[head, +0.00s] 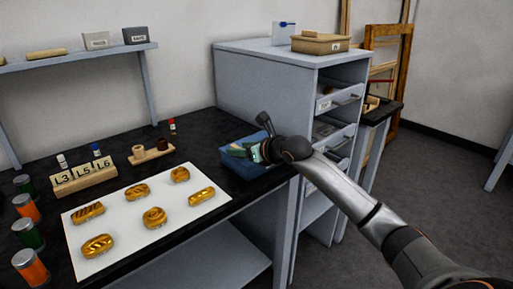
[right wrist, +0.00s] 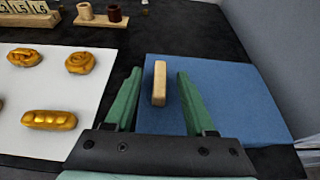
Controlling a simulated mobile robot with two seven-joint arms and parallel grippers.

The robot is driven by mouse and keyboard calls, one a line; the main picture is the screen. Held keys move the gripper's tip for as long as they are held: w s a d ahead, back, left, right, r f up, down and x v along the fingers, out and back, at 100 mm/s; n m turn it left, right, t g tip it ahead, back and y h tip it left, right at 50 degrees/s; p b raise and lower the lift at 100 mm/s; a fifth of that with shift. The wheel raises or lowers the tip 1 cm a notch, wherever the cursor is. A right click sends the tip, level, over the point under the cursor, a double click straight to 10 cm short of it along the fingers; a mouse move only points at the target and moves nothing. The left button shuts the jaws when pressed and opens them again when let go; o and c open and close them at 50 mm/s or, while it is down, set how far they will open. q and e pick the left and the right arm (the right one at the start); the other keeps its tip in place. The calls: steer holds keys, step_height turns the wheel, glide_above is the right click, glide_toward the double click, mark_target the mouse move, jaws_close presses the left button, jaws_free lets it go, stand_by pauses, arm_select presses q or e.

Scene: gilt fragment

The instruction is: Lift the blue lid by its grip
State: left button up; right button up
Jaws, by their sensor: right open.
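The blue lid (right wrist: 235,100) lies flat on the dark bench, close to the drawer cabinet. Its grip (right wrist: 159,83) is a pale wooden bar standing out against the blue top. My right gripper (right wrist: 158,76) is open, with its two green fingers on either side of the grip and visible gaps to both. I cannot tell how far above the lid the fingertips are. In the head view my right gripper (head: 240,151) is over the lid (head: 236,168) and hides its grip. My left gripper is not in view.
A white sheet (head: 110,218) with several gilded pieces lies left of the lid. A wooden holder (head: 152,153) and a red-capped vial (head: 172,126) stand behind. The grey cabinet (head: 262,88) rises close on the right. Several jars (head: 27,208) line the left side.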

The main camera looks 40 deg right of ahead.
steer(key=shift+w, duration=0.1)
jaws_close()
stand_by(0.4)
